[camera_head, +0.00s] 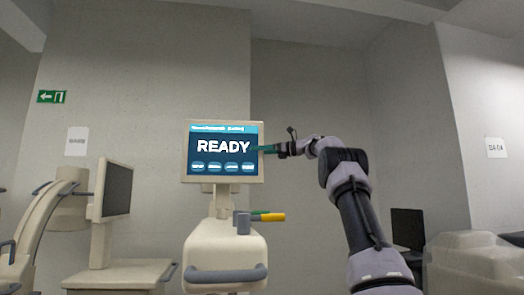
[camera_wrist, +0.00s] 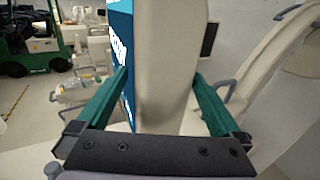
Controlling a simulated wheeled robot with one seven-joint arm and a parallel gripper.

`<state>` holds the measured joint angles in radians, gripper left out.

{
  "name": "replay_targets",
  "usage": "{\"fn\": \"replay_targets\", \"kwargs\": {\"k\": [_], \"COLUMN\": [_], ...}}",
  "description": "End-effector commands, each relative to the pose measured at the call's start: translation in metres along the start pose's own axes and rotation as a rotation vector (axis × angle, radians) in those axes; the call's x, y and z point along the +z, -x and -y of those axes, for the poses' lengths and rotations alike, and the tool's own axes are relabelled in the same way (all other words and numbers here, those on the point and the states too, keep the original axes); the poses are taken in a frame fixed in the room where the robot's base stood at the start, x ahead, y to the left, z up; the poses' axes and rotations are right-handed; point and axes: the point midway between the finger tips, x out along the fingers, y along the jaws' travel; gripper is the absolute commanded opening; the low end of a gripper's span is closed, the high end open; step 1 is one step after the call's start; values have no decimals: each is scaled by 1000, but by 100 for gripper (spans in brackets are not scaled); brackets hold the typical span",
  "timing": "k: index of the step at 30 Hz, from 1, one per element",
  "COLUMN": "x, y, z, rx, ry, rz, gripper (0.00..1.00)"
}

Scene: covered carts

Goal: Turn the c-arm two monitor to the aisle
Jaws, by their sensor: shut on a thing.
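The monitor (camera_head: 223,178) with a cream frame stands on a cart at the middle of the head view. Its lit blue screen reads READY and faces my head camera. My gripper (camera_head: 266,149) is at the monitor's right edge. In the wrist view, the green fingers of my gripper (camera_wrist: 163,100) lie on both sides of the cream monitor edge (camera_wrist: 165,70), one on the screen side and one on the back side. The gripper is shut on this edge. The far ends of the fingertips are partly hidden in the head view.
The monitor's cart (camera_head: 224,252) has a grey handle and a yellow-ended item. A second cart with a dark monitor (camera_head: 117,190) and a curved arm stands at left. A covered cream shape (camera_head: 475,262) is at right. The wrist view shows a green forklift (camera_wrist: 35,40).

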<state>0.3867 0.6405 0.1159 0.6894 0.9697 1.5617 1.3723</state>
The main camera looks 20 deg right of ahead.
Motion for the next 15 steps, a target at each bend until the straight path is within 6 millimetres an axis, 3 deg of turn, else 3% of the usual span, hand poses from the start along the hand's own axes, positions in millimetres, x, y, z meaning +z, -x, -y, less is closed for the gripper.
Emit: {"fn": "replay_targets", "kwargs": {"k": [4, 5, 11, 15], "x": [4, 4, 4, 5], "y": [-2, -3, -2, 8], "z": [4, 4, 3, 3], "rx": [-22, -22, -21, -22], "ry": [8, 9, 9, 8], "rz": [9, 9, 9, 9], "gripper": [1, 100, 100, 100]}}
